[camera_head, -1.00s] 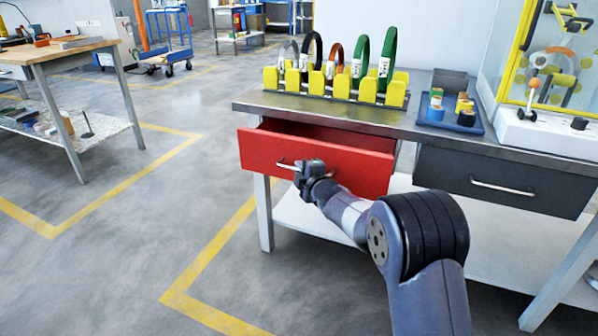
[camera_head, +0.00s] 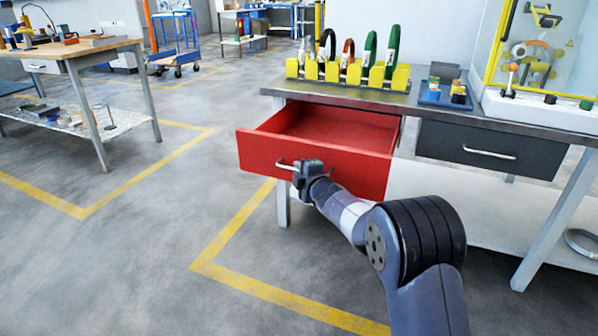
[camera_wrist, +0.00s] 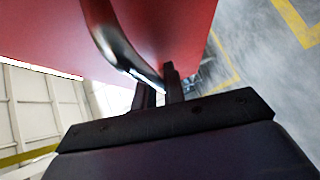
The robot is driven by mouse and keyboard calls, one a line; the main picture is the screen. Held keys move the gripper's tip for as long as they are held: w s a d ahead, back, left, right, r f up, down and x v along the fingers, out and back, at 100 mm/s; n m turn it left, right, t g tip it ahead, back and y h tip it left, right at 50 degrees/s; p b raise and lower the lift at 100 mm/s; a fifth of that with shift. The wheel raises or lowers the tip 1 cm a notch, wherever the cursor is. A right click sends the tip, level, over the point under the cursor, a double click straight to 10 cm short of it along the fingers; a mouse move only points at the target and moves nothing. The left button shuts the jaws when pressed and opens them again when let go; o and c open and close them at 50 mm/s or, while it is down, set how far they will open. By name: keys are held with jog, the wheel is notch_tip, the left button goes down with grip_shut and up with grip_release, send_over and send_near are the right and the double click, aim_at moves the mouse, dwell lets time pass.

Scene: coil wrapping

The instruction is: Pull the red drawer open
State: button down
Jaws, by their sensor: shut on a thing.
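The red drawer (camera_head: 345,165) stands well out from under the metal-topped workbench (camera_head: 335,97), and its empty red inside shows from above. Its silver handle (camera_head: 284,165) is on the front face. My gripper (camera_head: 300,172) is at the handle, in front of the drawer's face. In the wrist view, my gripper's dark fingers (camera_wrist: 160,88) are shut on the curved metal handle (camera_wrist: 115,50), with the red front (camera_wrist: 165,30) close behind.
A yellow rack (camera_head: 348,74) with several coils and a blue tray (camera_head: 445,97) stand on the bench. A dark grey drawer (camera_head: 490,150) to the right is shut. A wooden-topped table (camera_head: 70,50) stands at the left. Open floor (camera_head: 165,215) lies between.

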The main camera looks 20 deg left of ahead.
jog(key=shift+s, duration=0.1)
jog(key=c, duration=1.5)
grip_release()
jog(key=p+v, duration=0.1)
jog(key=v, duration=0.9)
jog(key=shift+s+d, duration=0.25)
jog(key=b+x, duration=0.1)
jog(key=x, duration=1)
jog(key=shift+w+d, duration=0.1)
